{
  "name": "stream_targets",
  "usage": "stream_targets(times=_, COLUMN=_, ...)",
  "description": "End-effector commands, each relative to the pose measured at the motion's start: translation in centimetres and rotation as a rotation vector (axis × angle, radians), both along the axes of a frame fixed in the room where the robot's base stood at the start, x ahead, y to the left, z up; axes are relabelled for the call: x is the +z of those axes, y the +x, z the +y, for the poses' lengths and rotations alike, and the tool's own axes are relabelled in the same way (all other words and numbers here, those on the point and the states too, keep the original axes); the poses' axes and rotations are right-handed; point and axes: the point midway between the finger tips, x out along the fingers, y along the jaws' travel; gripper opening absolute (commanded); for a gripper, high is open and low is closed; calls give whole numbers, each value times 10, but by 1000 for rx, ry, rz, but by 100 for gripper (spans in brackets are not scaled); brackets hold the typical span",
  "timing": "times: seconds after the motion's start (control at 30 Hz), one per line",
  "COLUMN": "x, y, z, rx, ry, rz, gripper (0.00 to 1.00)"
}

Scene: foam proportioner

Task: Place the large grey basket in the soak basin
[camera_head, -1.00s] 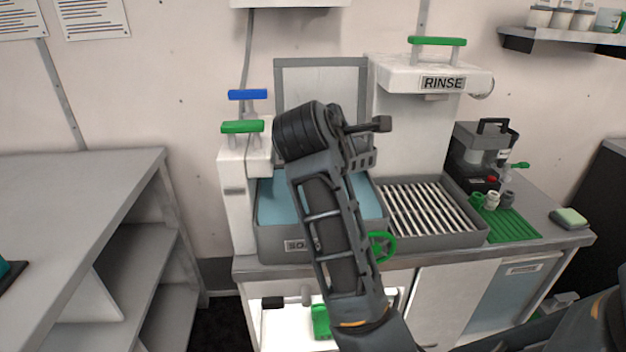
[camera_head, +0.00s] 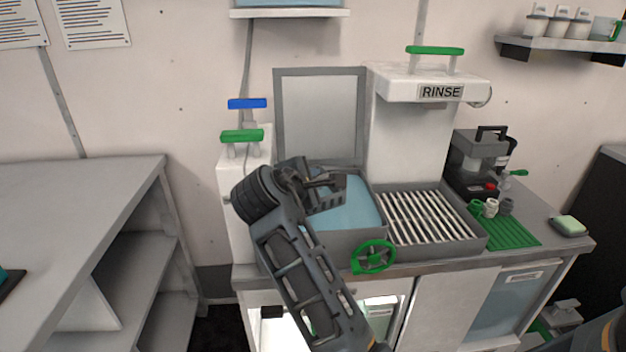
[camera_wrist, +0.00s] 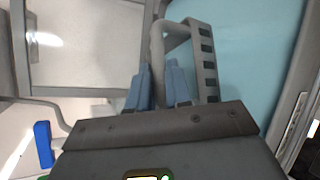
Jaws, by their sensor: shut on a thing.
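The soak basin (camera_head: 340,243) is a grey rectangular tub with light blue liquid, left of the rinse station. It also fills the upper right of the wrist view (camera_wrist: 262,50). My gripper (camera_head: 322,182) is over the left part of the basin. In the wrist view, its blue fingers (camera_wrist: 160,88) are shut on a grey handle-like bar. A grey slotted piece, which I take to be part of the grey basket (camera_wrist: 204,62), shows beside the bar. The basket is small and partly hidden by my wrist in the head view (camera_head: 327,199). I cannot tell whether it touches the liquid.
A grey lid or panel (camera_head: 320,72) stands upright behind the basin. A white post with green (camera_head: 242,136) and blue (camera_head: 247,103) handles is at the left. A green wheel (camera_head: 373,257) is in front. A slatted drain (camera_head: 430,218) lies to the right.

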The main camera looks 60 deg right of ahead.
Motion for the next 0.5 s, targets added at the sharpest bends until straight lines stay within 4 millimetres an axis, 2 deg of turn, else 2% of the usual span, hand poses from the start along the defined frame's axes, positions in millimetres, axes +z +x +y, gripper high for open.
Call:
stream_targets(times=0.37, x=-5, y=0, z=0, rx=1, ry=-1, rz=1, gripper=0)
stream_targets(times=0.4, x=-6, y=0, z=0, rx=2, ry=-1, rz=1, gripper=22)
stream_targets(times=0.5, x=-5, y=0, z=0, rx=1, ry=-1, rz=1, gripper=31)
